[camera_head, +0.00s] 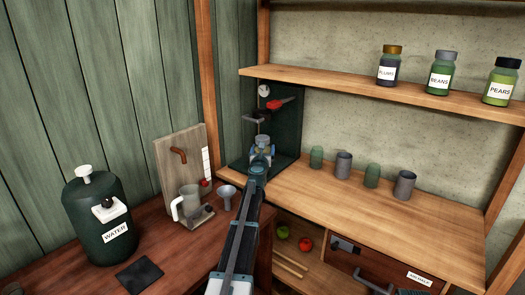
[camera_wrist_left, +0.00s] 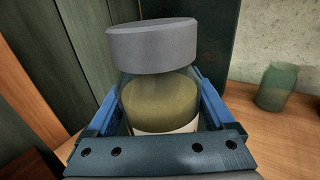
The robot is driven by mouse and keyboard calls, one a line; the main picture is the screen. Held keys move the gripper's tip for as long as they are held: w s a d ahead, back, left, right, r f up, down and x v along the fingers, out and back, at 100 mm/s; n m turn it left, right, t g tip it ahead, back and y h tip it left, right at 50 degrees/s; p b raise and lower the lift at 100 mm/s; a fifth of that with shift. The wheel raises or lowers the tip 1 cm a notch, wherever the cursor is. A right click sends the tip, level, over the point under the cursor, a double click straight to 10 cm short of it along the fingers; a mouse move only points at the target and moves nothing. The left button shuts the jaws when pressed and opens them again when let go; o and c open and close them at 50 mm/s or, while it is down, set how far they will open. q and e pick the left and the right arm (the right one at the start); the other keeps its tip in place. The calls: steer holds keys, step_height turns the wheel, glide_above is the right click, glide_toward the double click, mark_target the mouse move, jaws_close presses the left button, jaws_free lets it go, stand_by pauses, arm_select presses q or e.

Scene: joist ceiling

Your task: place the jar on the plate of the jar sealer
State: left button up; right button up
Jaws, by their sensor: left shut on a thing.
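The jar (camera_wrist_left: 155,97) fills the middle of the left wrist view, with a grey lid, clear glass, yellow-green contents and a pale label edge. My left gripper (camera_wrist_left: 160,125) is shut on it, a blue finger on each side. In the head view the gripper (camera_head: 262,152) is at the far end of my left arm, in front of the dark green jar sealer (camera_head: 287,135). The sealer has a red handle (camera_head: 279,104) and a round gauge (camera_head: 264,91). Its plate is hidden behind the gripper and jar. My right gripper is not in view.
Several jars and cups stand right of the sealer, including a green jar (camera_head: 316,157) and a grey cup (camera_head: 343,164). Labelled jars, one plums (camera_head: 388,68), stand on the upper shelf (camera_head: 350,86). A water tank (camera_head: 98,218) and pitcher (camera_head: 188,204) stand left.

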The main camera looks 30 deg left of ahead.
arm_select(q)
steer(key=w+a+f+b, duration=0.1)
steer(key=w+a, duration=0.1)
steer(key=w, duration=0.1)
steer(key=w+a+f+b, duration=0.2)
steer(key=w, duration=0.1)
steer(key=w+a+f+b, duration=0.1)
steer(key=w+a+f, duration=0.1)
steer(key=w, duration=0.1)
steer(key=shift+w+a+b, duration=0.25)
steer(key=shift+a+b, duration=0.1)
steer(key=shift+a, duration=0.05)
steer(key=shift+r, duration=0.2)
steer(key=shift+f, duration=0.15)
steer(key=o, duration=1.5)
steer(key=shift+o, duration=0.2)
